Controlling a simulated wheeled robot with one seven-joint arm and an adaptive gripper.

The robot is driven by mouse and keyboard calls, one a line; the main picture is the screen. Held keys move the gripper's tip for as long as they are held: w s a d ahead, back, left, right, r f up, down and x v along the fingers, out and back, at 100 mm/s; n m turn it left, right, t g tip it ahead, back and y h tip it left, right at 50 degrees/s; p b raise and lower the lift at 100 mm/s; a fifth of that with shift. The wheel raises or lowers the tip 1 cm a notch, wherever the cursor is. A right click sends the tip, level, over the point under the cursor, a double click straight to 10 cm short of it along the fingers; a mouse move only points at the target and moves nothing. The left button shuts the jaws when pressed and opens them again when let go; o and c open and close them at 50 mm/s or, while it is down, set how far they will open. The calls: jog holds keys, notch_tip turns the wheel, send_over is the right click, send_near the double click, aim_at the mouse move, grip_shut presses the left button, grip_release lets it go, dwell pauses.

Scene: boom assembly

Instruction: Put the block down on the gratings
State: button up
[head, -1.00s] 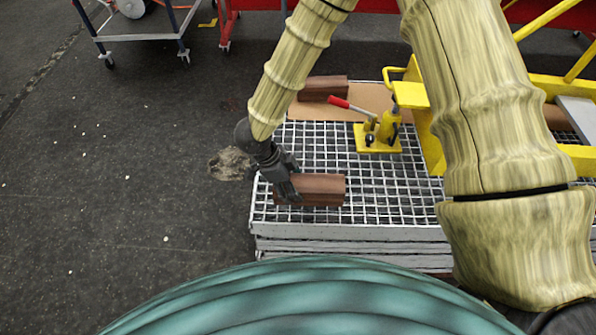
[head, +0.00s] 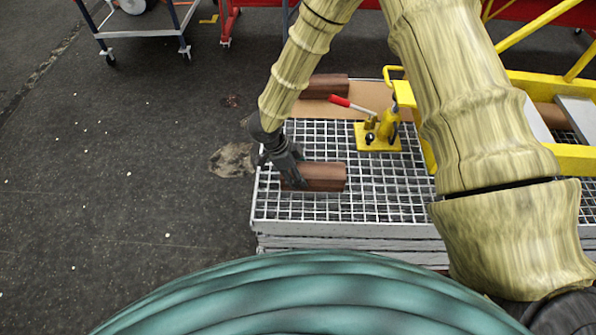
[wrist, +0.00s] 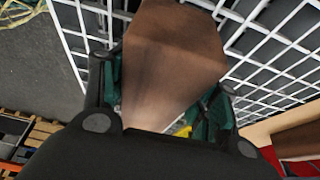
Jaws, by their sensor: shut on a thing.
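The brown wooden block (head: 322,177) is in my gripper (head: 291,180), which is shut on its left end. The block lies level over the left part of the metal gratings (head: 300,212). Whether it touches the gratings or hangs slightly above them I cannot tell. In the wrist view the block (wrist: 172,60) fills the middle between the dark fingers, with the white grating bars (wrist: 265,60) behind it. My gripper also shows there (wrist: 160,115); its fingertips are partly hidden.
A yellow jack (head: 379,138) with a red handle stands on the gratings. Another brown block (head: 326,86) lies behind on a tan board (head: 345,103). Yellow frame bars (head: 560,150) are at the right. Bare grating lies in front of the held block.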

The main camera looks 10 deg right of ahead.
jog(key=o, duration=1.5)
jog(key=shift+c, duration=0.2)
jog(key=v, duration=1.2)
jog(key=shift+b, duration=0.3)
